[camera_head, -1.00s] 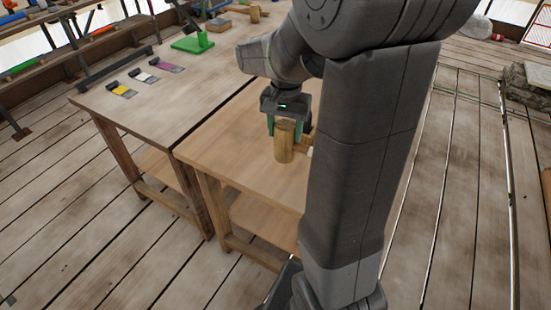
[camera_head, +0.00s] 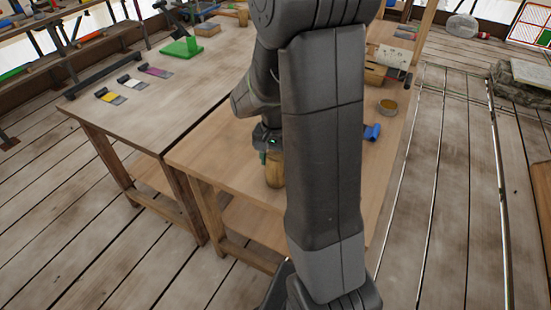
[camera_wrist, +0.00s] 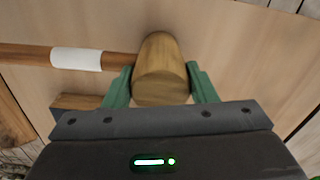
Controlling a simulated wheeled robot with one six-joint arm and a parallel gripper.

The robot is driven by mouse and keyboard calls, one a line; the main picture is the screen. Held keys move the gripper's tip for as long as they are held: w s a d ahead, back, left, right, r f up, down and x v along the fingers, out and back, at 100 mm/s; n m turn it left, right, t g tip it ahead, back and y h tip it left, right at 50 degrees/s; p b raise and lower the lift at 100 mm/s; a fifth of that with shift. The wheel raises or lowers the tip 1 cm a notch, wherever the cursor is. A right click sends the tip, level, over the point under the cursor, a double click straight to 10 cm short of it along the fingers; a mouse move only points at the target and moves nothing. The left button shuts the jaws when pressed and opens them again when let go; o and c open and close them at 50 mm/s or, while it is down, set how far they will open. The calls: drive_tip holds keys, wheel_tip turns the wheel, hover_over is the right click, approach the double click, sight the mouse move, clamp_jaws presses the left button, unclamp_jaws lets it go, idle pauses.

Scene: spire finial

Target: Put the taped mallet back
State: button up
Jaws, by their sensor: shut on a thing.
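The taped mallet has a thick wooden head (camera_head: 275,170) that shows in the head view near the front of the closer table. In the wrist view the head (camera_wrist: 160,72) sits between the green fingers of my gripper (camera_wrist: 162,88), which is shut on it. The handle runs left from the head and carries a band of white tape (camera_wrist: 76,60). In the head view my gripper (camera_head: 267,148) is partly hidden by my arm, and the handle is hidden. I cannot tell whether the mallet touches the tabletop.
The closer wooden table (camera_head: 215,160) has a blue object (camera_head: 372,132), a round tin (camera_head: 388,108) and a wooden box (camera_head: 385,76) on its right. The adjoining bench (camera_head: 140,115) holds yellow, white and purple tools and a green stand (camera_head: 182,47). A wooden block (camera_wrist: 75,102) lies near the handle.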

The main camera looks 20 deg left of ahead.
drive_tip(key=shift+f, duration=0.1)
drive_tip(key=o, duration=1.3)
wheel_tip(320, 180, up, 12)
drive_tip(key=shift+r, duration=0.15)
